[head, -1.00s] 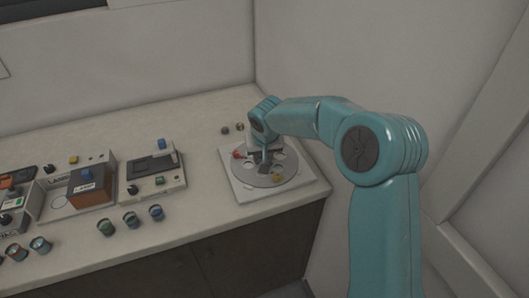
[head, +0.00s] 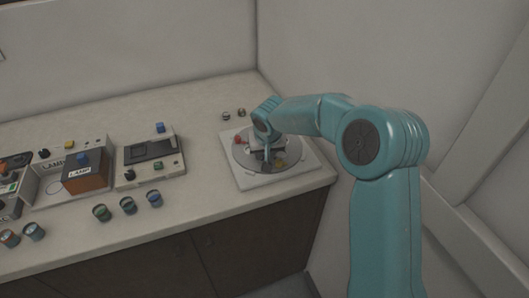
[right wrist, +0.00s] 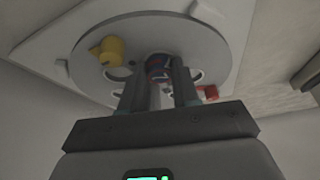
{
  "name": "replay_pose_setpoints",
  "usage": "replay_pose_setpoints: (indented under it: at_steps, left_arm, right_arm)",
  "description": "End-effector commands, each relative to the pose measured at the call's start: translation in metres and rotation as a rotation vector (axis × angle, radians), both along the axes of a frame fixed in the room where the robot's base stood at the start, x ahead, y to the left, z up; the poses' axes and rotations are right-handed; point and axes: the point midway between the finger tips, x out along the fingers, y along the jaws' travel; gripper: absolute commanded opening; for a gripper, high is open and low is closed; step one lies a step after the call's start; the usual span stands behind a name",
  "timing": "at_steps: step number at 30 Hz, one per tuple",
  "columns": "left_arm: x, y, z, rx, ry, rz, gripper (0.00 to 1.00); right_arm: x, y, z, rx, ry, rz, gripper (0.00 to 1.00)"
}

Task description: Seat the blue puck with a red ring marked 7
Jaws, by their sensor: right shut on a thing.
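My right gripper (right wrist: 160,85) points at the grey round plate (right wrist: 205,50) and is shut on a dark blue puck with some red on it (right wrist: 157,67). The puck is mostly hidden between the fingers, and no number can be read. In the head view the same gripper (head: 267,152) is over the round plate (head: 243,153), which lies on a white square base (head: 246,180). The plate has several round holes. I cannot tell whether the puck is in a hole or just above one. My left gripper is not in view.
A yellow piece (right wrist: 108,50) and a red piece (right wrist: 208,92) are on the plate near the fingers. Several pucks, including a blue one (head: 154,199), stand along the counter's front. A wall is close right.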

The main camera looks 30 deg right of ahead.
Motion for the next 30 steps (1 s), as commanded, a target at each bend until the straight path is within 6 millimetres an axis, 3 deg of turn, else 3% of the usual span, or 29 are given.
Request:
replay_pose_setpoints:
  at_steps: [9,10,12,23,30]
  left_arm:
    - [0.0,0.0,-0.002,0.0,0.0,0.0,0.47]
    - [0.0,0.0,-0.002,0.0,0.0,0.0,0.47]
    - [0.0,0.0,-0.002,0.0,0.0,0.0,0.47]
    - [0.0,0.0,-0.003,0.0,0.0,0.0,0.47]
    - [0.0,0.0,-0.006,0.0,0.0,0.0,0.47]
  right_arm:
    - [-0.002,0.001,-0.006,0.004,0.01,0.0,0.03]
    - [-0.002,0.001,-0.006,0.004,0.01,0.0,0.37]
    - [-0.002,0.001,-0.007,0.005,0.012,0.0,0.59]
    - [-0.006,0.002,-0.001,0.002,0.017,-0.001,0.6]
    - [-0.023,0.011,0.052,0.001,0.003,0.001,0.6]
